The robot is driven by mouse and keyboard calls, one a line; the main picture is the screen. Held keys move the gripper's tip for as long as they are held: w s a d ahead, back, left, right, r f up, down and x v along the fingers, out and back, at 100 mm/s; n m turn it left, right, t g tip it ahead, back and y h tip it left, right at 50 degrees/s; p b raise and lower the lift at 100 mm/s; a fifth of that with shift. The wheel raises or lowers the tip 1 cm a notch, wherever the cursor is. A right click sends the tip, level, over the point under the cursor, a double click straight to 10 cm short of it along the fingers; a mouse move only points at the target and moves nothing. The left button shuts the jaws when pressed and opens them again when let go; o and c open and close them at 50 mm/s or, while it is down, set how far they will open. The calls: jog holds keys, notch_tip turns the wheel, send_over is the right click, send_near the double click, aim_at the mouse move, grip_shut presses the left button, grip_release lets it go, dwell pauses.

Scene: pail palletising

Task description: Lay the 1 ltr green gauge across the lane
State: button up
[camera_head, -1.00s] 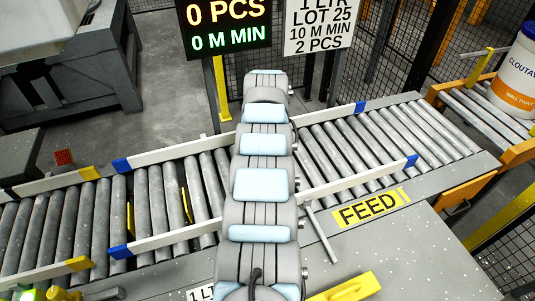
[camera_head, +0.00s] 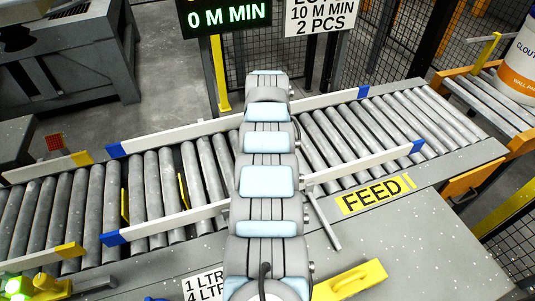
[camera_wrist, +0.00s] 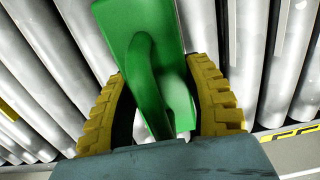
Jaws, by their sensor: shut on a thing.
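The green gauge (camera_wrist: 135,25) shows in the wrist view, with its handle between the yellow fingers of my gripper (camera_wrist: 163,105). My gripper is shut on it. The grey rollers of the lane (camera_wrist: 265,50) lie beneath and beyond the gauge. Whether the gauge touches the rollers or a rail cannot be told. In the head view my arm hides my gripper and the gauge. The lane (camera_head: 340,138) runs from lower left to upper right between two white rails, the far one (camera_head: 190,133) and the near one (camera_head: 365,163), with blue ends.
A yellow FEED label (camera_head: 375,193) lies on the grey table (camera_head: 420,240). A yellow handle (camera_head: 350,280) is at the near edge. A white pail (camera_head: 522,62) stands on a side conveyor at right. The rollers right of my arm are clear.

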jog(key=shift+f+b, duration=0.55)
jog(key=shift+b, duration=0.05)
dwell(0.3)
jog(key=o, duration=1.3)
